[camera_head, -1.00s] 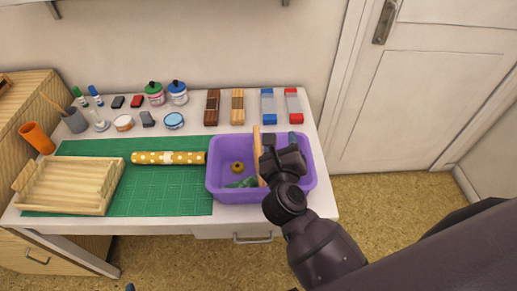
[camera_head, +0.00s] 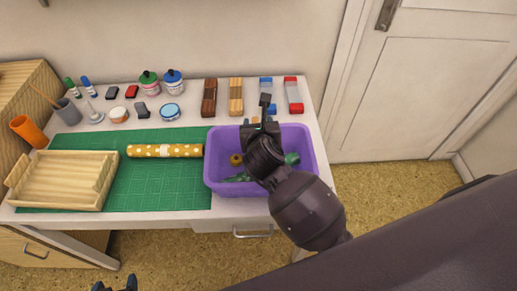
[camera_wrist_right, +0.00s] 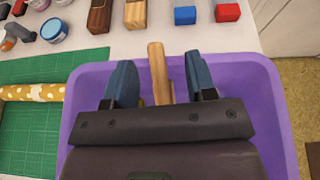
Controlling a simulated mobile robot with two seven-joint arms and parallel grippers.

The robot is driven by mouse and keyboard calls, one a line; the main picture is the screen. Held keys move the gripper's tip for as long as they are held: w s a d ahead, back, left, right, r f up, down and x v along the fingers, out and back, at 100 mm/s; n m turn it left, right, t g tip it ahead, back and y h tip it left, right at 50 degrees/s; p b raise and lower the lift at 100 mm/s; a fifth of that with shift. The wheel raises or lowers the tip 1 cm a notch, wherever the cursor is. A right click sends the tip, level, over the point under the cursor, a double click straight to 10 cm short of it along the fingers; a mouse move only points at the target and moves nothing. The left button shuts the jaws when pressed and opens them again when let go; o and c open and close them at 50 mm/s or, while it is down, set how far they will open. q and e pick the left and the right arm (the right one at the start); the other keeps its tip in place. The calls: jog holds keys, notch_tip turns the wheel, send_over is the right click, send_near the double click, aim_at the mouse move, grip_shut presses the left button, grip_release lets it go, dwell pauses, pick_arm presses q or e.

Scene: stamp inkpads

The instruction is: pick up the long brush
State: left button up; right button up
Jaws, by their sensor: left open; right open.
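The long brush shows as a wooden handle (camera_wrist_right: 157,70) in the right wrist view, rising from the purple bin (camera_wrist_right: 262,80) past its far rim. Its lower end is hidden behind my gripper. My right gripper (camera_wrist_right: 160,80) is open, with one blue-padded finger on each side of the handle; I cannot tell whether either touches it. In the head view my right gripper (camera_head: 257,115) is over the far side of the purple bin (camera_head: 216,184) and covers most of the brush. My left gripper (camera_head: 115,285) is open at the bottom edge, away from the table.
The bin also holds green items (camera_head: 292,158) and a small brass-coloured piece (camera_head: 236,159). Behind it stand wooden blocks (camera_head: 236,97) and red and blue blocks (camera_head: 293,95). A dotted roll (camera_head: 165,151) lies on the green mat (camera_head: 160,190) beside a wooden tray (camera_head: 60,207).

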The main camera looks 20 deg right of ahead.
aim_at(255, 118)
jog(key=x, duration=0.5)
jog(key=shift+a+f, duration=0.1)
jog(key=shift+a, duration=0.2)
grip_shut()
